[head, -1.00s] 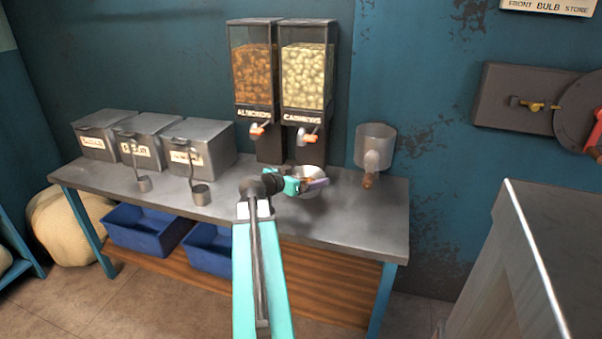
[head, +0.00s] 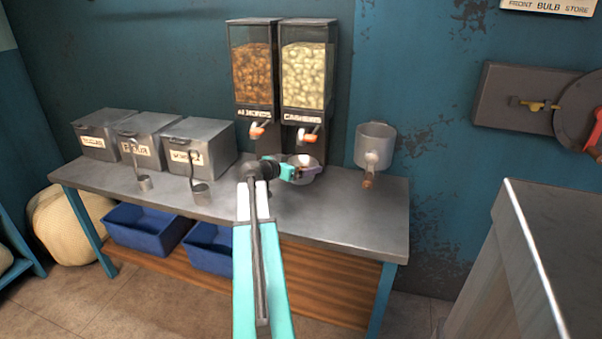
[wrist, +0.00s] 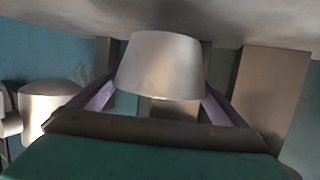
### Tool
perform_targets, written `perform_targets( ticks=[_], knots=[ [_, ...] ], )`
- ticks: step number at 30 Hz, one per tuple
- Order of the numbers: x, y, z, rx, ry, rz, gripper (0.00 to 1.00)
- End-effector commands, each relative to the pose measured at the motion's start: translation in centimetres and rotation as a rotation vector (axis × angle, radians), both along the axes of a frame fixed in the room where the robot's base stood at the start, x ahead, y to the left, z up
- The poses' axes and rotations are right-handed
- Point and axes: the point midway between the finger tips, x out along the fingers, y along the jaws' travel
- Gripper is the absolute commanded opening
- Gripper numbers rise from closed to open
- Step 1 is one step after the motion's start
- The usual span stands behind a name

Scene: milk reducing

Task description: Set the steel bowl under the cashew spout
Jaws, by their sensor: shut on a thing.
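The steel bowl (head: 303,161) is in my gripper (head: 306,171), in front of the base of the cashew dispenser (head: 305,75). The cashew spout (head: 308,136), with an orange-tipped handle, is above the bowl. In the wrist view the bowl (wrist: 160,65) sits between my two purple fingers (wrist: 155,100), and its narrow base points to the grey surface at the top of that picture. My gripper is shut on the bowl. I cannot tell whether the bowl's base touches the bench. My gripper hides part of the bowl in the head view.
The almond dispenser (head: 253,75) stands directly left of the cashew one. A metal cup-shaped fixture (head: 374,145) is on the wall to the right. Several lidded bins (head: 200,150) and two scoops are left on the bench (head: 350,220). The bench's right end is clear.

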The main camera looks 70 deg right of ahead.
Motion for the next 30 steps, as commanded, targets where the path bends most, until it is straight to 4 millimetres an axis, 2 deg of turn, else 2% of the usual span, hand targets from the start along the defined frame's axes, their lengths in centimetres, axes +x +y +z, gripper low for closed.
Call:
perform_targets(
  ticks=[10, 21, 30],
  knots=[
    [0.0, 0.0, -0.1, -0.001, 0.000, 0.000, 0.63],
    [0.0, 0.0, -3.2, -0.001, 0.000, 0.000, 0.63],
    [0.0, 0.0, -3.4, -0.001, 0.000, 0.000, 0.63]
  ],
)
